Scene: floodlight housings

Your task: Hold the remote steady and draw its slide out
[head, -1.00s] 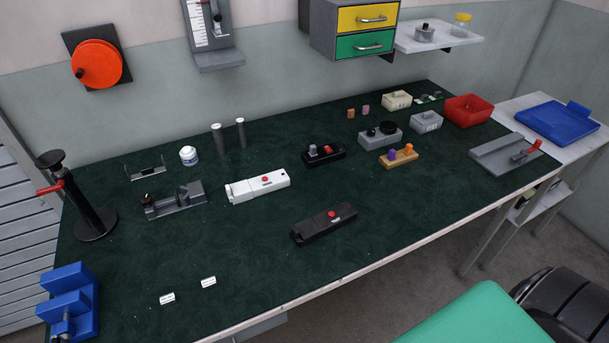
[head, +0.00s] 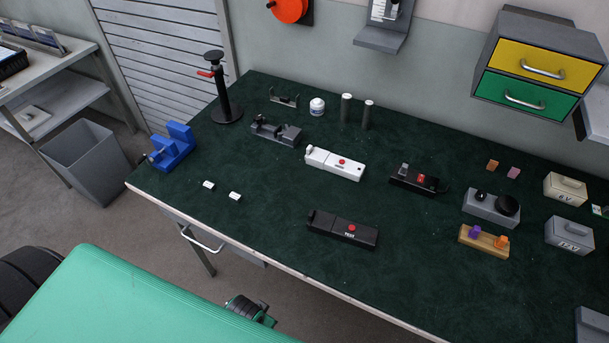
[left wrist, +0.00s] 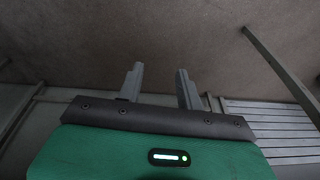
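Two remote-like bodies lie flat on the dark green bench top in the head view. One is white (head: 324,164) with a red button; the other is black (head: 328,226), nearer the front edge, with a red button and a small label. Each has a small raised tab at its left end; I cannot tell how far any slide is out. My left gripper (left wrist: 158,84) shows in the left wrist view with its two grey fingers apart and nothing between them, above the floor and away from both remotes. My right gripper is not in view.
A grey clamp fixture (head: 276,133), a blue vise-like block (head: 175,147) and a black post stand (head: 228,103) are at the left. Two white pieces (head: 235,196) lie near the front edge. A black switch box (head: 418,180) is to the right. The bench between the remotes is clear.

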